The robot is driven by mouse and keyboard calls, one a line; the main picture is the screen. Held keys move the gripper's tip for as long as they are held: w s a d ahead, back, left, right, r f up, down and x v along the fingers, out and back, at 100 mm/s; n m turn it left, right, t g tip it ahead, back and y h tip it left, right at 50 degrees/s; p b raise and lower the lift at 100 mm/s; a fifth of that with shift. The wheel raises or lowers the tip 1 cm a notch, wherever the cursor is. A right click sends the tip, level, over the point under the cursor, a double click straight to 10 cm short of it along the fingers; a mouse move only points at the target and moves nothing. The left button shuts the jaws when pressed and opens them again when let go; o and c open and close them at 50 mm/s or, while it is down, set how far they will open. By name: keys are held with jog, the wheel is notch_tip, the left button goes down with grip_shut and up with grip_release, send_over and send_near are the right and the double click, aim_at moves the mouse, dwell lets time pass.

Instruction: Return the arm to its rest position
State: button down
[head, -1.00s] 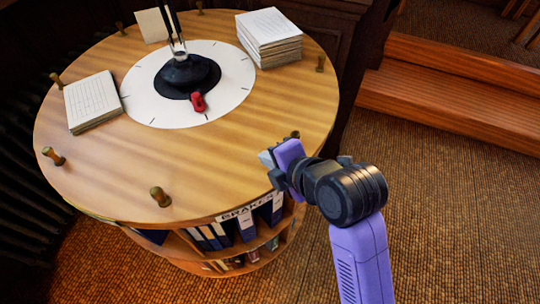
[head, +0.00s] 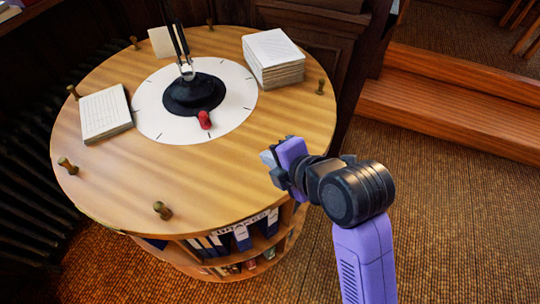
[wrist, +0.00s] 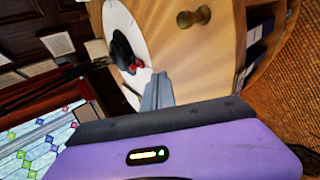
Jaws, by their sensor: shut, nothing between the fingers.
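My gripper (head: 268,158) is at the right front edge of the round wooden table in the head view, at the end of my purple and black arm. Its fingers are together and nothing shows between them. In the wrist view the closed grey fingertips (wrist: 157,92) point toward the table. The gripper is apart from everything on the tabletop, as far as I can see.
The round table (head: 215,180) holds a white dial (head: 150,118) with a black base (head: 193,95) and red pointer (head: 205,120), paper stacks (head: 272,58) (head: 105,113) and wooden knobs (head: 162,210). Binders (head: 242,236) fill shelves below. A wooden step (head: 450,105) is at right; carpet (head: 450,220) is clear.

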dwell(0.3)
jog(key=w+r+m+t, duration=0.3)
jog(key=r+m+t, duration=0.1)
jog(key=r+m, duration=0.2)
jog(key=s+d+f+m+t+h+b, duration=0.2)
jog(key=s+d+f+m+t, duration=0.15)
jog(key=s+d+m, duration=0.55)
jog(key=s+d+f+m+h+b, duration=0.2)
jog(key=s+d+f+m, duration=0.3)
jog(key=s, duration=0.8)
jog(key=s+d+f+m+g+h+b, duration=0.1)
jog(key=s+d+f+m, duration=0.4)
jog(key=s, duration=0.9)
jog(key=shift+d+f+h+b, duration=0.6)
jog(key=shift+d+b, duration=0.3)
jog(key=shift+b, duration=0.35)
